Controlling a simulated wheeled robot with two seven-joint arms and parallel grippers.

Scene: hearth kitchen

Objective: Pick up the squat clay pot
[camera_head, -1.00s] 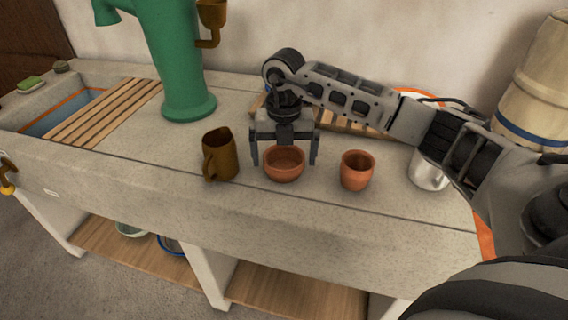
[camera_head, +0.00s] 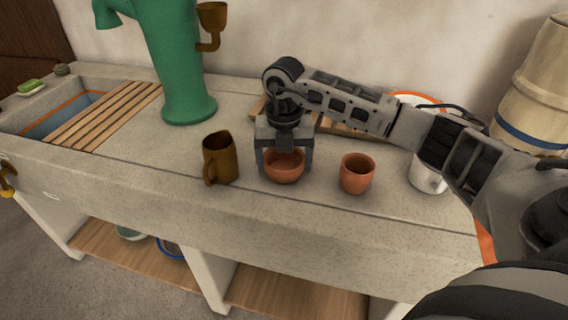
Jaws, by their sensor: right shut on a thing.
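The squat clay pot (camera_head: 284,169) is a low, wide terracotta bowl shape on the stone counter, in the middle of the head view. My right gripper (camera_head: 285,165) points down over it, with one finger on each side of its wall, and is shut on it. The pot looks upright and appears to rest on the counter; a gap below it cannot be made out. The gripper hides part of its back rim. My left gripper is not in view.
A brown mug (camera_head: 220,158) stands close to the left of the pot, and a taller clay cup (camera_head: 356,173) to the right. A white mug (camera_head: 426,174) is behind my right arm. A green pump (camera_head: 180,70) and slatted wooden rack (camera_head: 105,112) are at the left.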

